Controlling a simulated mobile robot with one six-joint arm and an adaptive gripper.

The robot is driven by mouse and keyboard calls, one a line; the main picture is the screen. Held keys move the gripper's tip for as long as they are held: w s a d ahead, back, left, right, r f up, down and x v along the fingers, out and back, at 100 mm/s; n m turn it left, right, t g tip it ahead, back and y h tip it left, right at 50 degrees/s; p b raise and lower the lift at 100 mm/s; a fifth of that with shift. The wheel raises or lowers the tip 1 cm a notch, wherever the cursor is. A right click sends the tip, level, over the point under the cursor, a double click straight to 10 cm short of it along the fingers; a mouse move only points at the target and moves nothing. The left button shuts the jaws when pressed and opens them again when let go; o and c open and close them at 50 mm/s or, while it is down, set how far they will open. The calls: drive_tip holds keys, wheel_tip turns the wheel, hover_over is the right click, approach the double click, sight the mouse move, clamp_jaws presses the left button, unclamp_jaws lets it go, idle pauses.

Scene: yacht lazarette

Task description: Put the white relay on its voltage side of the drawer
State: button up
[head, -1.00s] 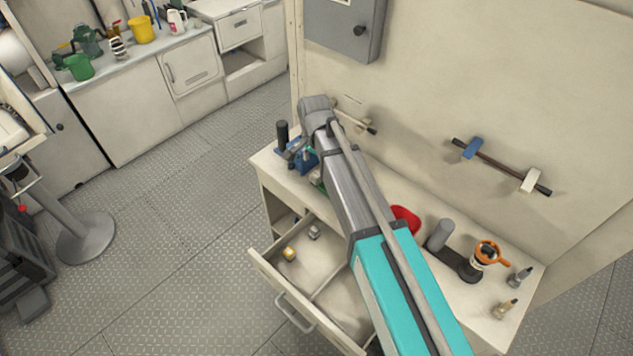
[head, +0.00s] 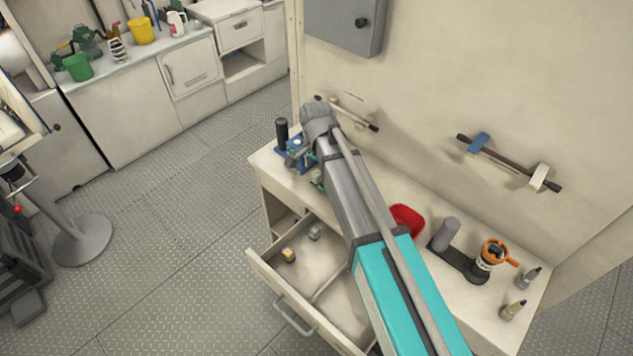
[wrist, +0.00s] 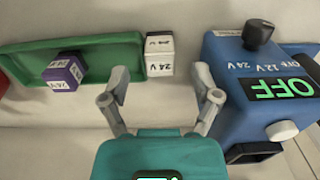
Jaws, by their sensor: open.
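The white relay (wrist: 160,54), marked 24 V, stands at the right end of a green tray (wrist: 100,52) in the wrist view. I cannot tell whether it touches the tray's rim. My gripper (wrist: 162,72) is open, its two fingertips apart on either side of the relay's near side, with nothing held. In the head view my arm hides the white relay. The drawer (head: 283,288) is pulled open and split by a divider (head: 328,284). Its left compartment holds a yellow relay (head: 288,255) and a grey relay (head: 314,233). No voltage labels on the drawer are readable.
A purple relay (wrist: 62,74) marked 24 V is in the green tray. A blue tester (wrist: 255,85) with an OFF display stands close right of my gripper. A red bowl (head: 407,219), a grey cylinder (head: 446,234) and bottles occupy the bench's right part.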

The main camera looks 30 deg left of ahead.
drive_tip(key=shift+f+b, duration=0.65)
drive_tip(key=shift+f, duration=0.25)
clamp_jaws()
drive_tip(key=shift+r, duration=0.15)
idle(0.3)
wheel_tip(320, 180, up, 3)
drive_tip(key=p, duration=0.3)
drive_tip(key=s+d+r+p, duration=0.8)
drive_tip(key=s+r+p, duration=0.1)
drive_tip(key=s+p, duration=0.1)
drive_tip(key=shift+s+d+r, duration=0.3)
drive_tip(key=shift+s+r, duration=0.1)
drive_tip(key=shift+s, duration=0.15)
